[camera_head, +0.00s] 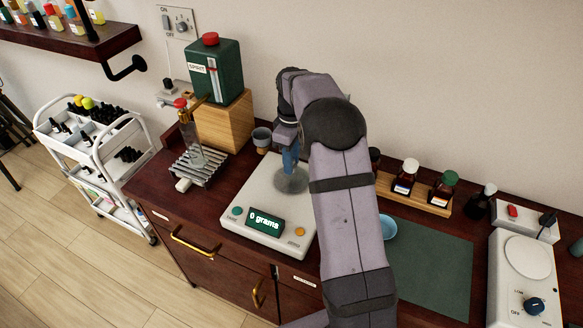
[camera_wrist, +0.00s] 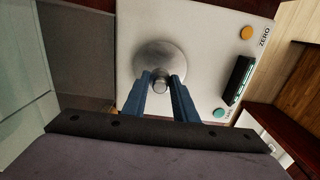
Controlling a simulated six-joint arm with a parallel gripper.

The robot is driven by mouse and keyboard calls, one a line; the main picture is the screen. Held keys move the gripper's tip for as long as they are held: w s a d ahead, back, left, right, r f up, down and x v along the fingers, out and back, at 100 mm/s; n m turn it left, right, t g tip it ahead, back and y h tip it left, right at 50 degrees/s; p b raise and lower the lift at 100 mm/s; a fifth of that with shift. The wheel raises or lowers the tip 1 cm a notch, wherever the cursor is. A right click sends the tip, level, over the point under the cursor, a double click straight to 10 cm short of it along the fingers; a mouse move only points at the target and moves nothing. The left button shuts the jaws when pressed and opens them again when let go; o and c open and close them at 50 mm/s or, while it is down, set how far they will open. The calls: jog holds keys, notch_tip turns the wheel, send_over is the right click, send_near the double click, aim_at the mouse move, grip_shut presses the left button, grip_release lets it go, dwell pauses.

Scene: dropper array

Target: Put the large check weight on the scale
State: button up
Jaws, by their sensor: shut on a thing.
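The white scale (camera_head: 268,211) stands on the counter, with a round metal pan (camera_head: 291,181) and a display reading 0 grams. My gripper (camera_head: 290,166) is over the pan, blue fingers pointing down. In the wrist view the fingers (camera_wrist: 160,92) are on either side of a small grey metal knob, the top of the check weight (camera_wrist: 160,86). The gripper is shut on it. The weight's body is hard to tell from the pan behind it, and in the head view it is hidden or too small to make out. I cannot tell whether it touches the pan.
A green spirit can (camera_head: 214,72) on a wooden block, a burner rack (camera_head: 197,166) and a small cup (camera_head: 262,138) stand left of and behind the scale. Bottles on a wooden tray (camera_head: 427,203), a dark green mat (camera_head: 430,257) and a white hotplate (camera_head: 522,275) are to the right.

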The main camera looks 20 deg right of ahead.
jog(key=shift+f+p, duration=0.7)
jog(key=shift+f, duration=1.15)
jog(key=shift+f, duration=0.15)
jog(key=o, duration=1.1)
jog(key=shift+c, duration=0.2)
notch_tip(320, 180, up, 12)
jog(key=b, duration=0.2)
jog(key=shift+b, duration=0.35)
jog(key=s+a+f+m, duration=0.3)
jog(key=s, duration=0.6)
jog(key=s+a+f+m, duration=0.3)
jog(key=s, duration=0.7)
jog(key=s+a+f+m, duration=0.2)
jog(key=s+f+m, duration=0.1)
jog(key=s, duration=0.7)
jog(key=shift+a+f, duration=0.4)
